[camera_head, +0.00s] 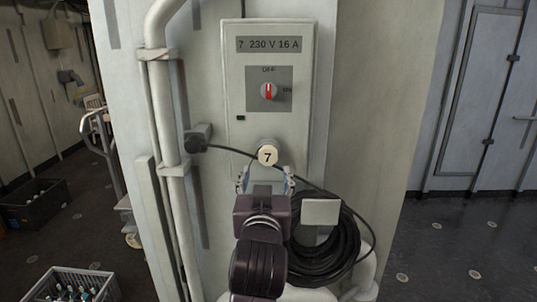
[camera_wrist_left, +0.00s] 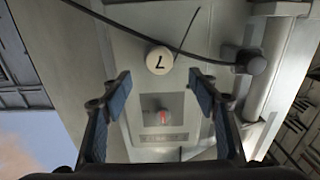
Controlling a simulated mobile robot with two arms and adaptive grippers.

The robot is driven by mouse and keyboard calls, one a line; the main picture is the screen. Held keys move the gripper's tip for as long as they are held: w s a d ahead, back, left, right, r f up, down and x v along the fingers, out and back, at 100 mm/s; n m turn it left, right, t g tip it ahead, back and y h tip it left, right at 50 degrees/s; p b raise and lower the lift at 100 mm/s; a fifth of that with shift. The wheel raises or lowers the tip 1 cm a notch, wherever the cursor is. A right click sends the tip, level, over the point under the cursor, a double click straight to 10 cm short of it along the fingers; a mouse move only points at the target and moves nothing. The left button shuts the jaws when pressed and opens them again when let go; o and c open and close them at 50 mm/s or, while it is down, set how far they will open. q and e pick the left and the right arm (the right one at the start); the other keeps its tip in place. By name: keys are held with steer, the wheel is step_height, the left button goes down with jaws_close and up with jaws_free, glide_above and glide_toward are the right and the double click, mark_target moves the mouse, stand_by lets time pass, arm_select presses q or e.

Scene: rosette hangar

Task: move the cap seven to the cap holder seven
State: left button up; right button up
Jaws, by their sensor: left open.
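Cap seven (camera_head: 267,155) is a round cream cap marked 7 on the lower front of the grey switch box. It also shows upside down in the left wrist view (camera_wrist_left: 159,60). My left gripper (camera_head: 266,180) is open and empty just below and in front of the cap, its blue-padded fingers apart. In the left wrist view the fingers (camera_wrist_left: 161,92) are spread, and the cap appears beyond their tips, untouched. A black plug (camera_head: 196,142) with a cable sits at a grey bracket left of the cap. I cannot tell which part is cap holder seven. My right gripper is out of view.
The box has a red rotary switch (camera_head: 268,91) and a label (camera_head: 269,45). A black cable coil (camera_head: 325,255) hangs behind a pale plate (camera_head: 321,211); its cable passes near the cap. Pipes (camera_head: 164,120) run left. A bottle crate (camera_head: 70,284) stands on the floor.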

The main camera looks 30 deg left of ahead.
mark_target(268, 158)
arm_select(q)
steer(key=shift+x, duration=4.5)
steer(key=shift+p, duration=0.4)
steer(key=shift+c, duration=0.6)
jaws_close()
steer(key=shift+d+f, duration=0.15)
